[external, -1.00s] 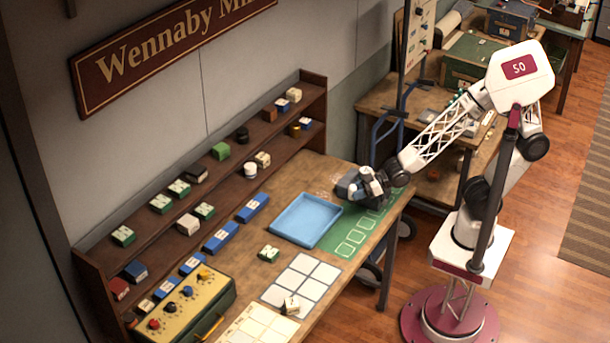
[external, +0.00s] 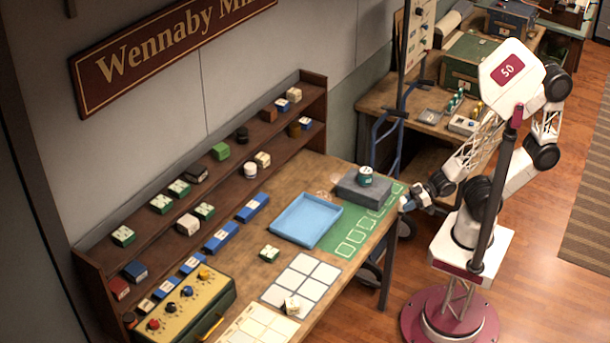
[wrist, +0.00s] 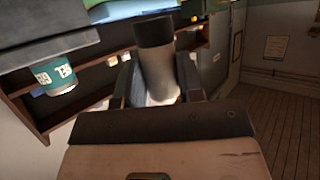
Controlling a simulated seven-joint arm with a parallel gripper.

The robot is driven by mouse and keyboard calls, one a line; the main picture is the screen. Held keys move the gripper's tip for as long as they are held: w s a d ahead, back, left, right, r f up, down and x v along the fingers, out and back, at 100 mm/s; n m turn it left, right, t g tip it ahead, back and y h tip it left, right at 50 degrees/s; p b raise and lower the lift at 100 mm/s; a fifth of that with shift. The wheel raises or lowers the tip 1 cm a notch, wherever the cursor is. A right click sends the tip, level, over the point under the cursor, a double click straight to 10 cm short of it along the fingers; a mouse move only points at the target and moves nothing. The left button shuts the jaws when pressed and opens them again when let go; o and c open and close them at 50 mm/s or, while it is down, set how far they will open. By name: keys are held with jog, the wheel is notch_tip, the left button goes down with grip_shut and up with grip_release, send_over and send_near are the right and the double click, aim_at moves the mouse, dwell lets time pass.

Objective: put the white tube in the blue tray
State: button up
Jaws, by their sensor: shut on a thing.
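My gripper (external: 408,204) is beside the table's right edge, clear of the tabletop. In the wrist view my gripper (wrist: 158,85) is shut on the white tube (wrist: 158,78), which has a dark end and sits between the two fingers. In the external view the tube is small and mostly hidden by the gripper. The blue tray (external: 333,231) lies empty on the table, left of my gripper. It also shows as a blue strip at the top of the wrist view (wrist: 118,10).
A grey block (external: 361,194) with a green-and-white tin (external: 365,176) on top stands between my gripper and the tray. A green mat (external: 350,243) lies beside the tray. A wooden shelf (external: 300,118) with small boxes runs along the back. A hand truck (external: 388,140) stands behind the table.

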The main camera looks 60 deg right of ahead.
jog(key=shift+s+d+f, duration=0.2)
jog(key=shift+s+d, duration=0.1)
jog(key=shift+s, duration=0.1)
jog(key=shift+w+a, duration=0.2)
jog(key=shift+w, duration=0.05)
jog(key=shift+w+a+f, duration=0.2)
jog(key=shift+w+a, duration=1.35)
jog(key=shift+w, duration=0.15)
jog(key=shift+w+a+f, duration=0.25)
jog(key=shift+w+a, duration=1.25)
jog(key=shift+w, duration=0.15)
jog(key=shift+w+a+f, duration=0.2)
jog(key=shift+w+a, duration=1.35)
jog(key=shift+w, duration=0.15)
jog(key=shift+w+a, duration=0.3)
jog(key=shift+w, duration=0.05)
jog(key=shift+w+a+f, duration=0.15)
jog(key=shift+f, duration=0.45)
jog(key=shift+w+a+f, duration=0.15)
jog(key=shift+f, duration=0.9)
jog(key=shift+f, duration=0.2)
